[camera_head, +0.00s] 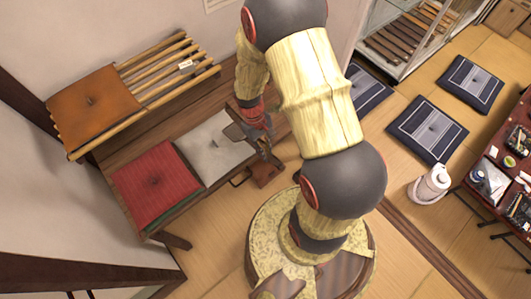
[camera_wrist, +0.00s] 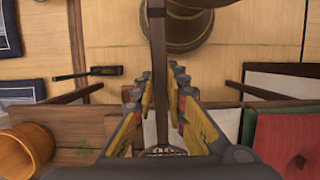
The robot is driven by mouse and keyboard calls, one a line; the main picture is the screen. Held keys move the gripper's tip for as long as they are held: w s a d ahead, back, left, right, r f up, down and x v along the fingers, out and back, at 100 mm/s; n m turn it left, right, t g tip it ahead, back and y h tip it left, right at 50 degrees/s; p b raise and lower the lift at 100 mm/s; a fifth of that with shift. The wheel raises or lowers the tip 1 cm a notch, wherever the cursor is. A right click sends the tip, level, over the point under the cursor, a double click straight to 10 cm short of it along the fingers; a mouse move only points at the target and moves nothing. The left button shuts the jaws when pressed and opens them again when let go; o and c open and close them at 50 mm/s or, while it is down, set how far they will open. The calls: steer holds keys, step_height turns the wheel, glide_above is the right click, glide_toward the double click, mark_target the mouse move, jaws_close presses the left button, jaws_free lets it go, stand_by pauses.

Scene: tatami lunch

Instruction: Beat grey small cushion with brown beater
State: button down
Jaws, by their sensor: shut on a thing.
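The grey small cushion (camera_head: 212,150) lies flat on the low wooden bench. Only parts of it show in the wrist view (camera_wrist: 228,122), behind my fingers. My gripper (camera_head: 264,146) is above the cushion's right edge. In the wrist view my gripper (camera_wrist: 160,105) is shut on the dark shaft of the brown beater (camera_wrist: 158,60), which runs up between the fingers. A brown flat part of the beater (camera_head: 265,173) shows just below the gripper in the head view. I cannot tell whether the beater touches the cushion.
A red cushion (camera_head: 155,182) lies left of the grey one on the bench (camera_head: 182,125). An orange cushion (camera_head: 93,103) lies on a slatted rack behind. Navy cushions (camera_head: 428,130) and a white pot (camera_head: 430,185) stand on the mat floor at right. An orange bucket (camera_wrist: 24,150) is at the wrist view's left.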

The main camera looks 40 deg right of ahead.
steer(key=shift+s+a, duration=0.15)
step_height(320, 180, down, 9)
steer(key=b, duration=0.6)
step_height(320, 180, up, 10)
steer(key=p, duration=0.7)
steer(key=shift+f, duration=0.3)
step_height(320, 180, down, 10)
steer(key=b, duration=0.7)
step_height(320, 180, up, 10)
steer(key=p, duration=0.8)
